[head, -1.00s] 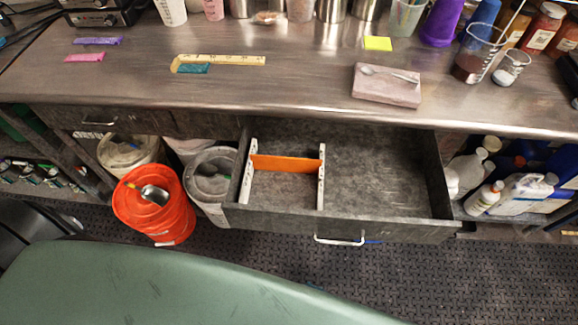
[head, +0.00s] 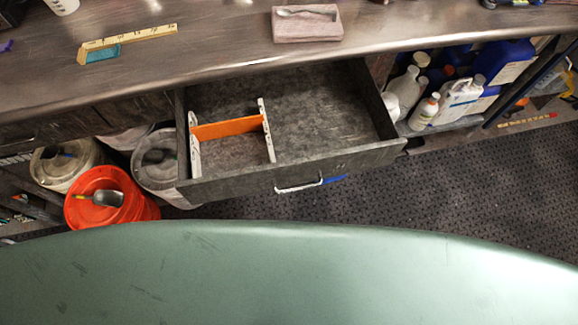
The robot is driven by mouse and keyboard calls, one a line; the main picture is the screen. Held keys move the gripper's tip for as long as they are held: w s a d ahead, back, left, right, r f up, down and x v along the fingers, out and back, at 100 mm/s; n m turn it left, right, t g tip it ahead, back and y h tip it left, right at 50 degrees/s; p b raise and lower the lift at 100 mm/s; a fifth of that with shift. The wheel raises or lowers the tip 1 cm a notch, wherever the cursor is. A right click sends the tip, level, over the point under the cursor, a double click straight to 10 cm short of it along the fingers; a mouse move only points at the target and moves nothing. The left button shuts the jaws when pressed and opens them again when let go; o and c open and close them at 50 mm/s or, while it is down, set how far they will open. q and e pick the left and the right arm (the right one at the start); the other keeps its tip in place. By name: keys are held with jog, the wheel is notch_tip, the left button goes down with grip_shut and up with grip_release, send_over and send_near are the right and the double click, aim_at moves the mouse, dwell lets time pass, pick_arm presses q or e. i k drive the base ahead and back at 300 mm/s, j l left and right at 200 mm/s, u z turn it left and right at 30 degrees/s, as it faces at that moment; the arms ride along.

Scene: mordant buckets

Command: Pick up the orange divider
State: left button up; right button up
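The orange divider (head: 227,127) is a flat orange strip inside the open drawer (head: 330,112). It spans crosswise between two white slotted rails, a left rail (head: 194,150) and a right rail (head: 268,140), in the left part of the drawer. Its long upper edge faces me. Neither of my grippers shows in the head view.
The drawer has a white front handle (head: 299,185) and is otherwise empty. An orange bucket (head: 105,200) stands left of the drawer, bottles (head: 461,100) on a shelf right.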

aim_at(217, 130)
jog(key=l+u, duration=0.75)
jog(key=l, duration=0.3)
jog(key=l+u, duration=0.4)
jog(key=l, duration=0.15)
jog(key=k, duration=0.05)
